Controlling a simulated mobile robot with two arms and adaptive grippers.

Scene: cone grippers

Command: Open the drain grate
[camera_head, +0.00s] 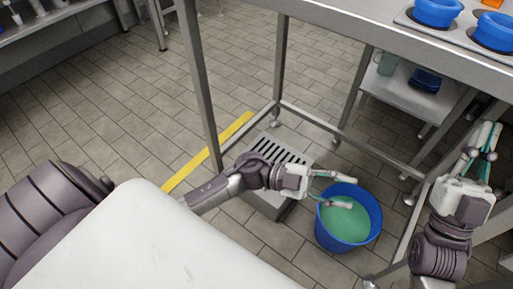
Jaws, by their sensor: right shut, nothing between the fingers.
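The drain grate (282,150) is a grey slotted metal panel at floor level beneath the steel table, with dark slots. My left forearm and wrist cross in front of its near part and hide some of it. My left gripper (353,193) points right, past the grate, with its fingers apart and nothing between them. It shows over the blue bucket; its exact height above the bucket is unclear. My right gripper (490,138) is at the right edge by the table's leg, pointing up in the picture, shut and empty, well apart from the grate.
A blue bucket (345,240) of green liquid stands right of the grate. Steel table legs (200,85) and low rails frame the grate. A yellow floor strip (208,155) lies to its left. Blue bowls (436,12) sit on the tabletop. Tiled floor (120,110) at left is clear.

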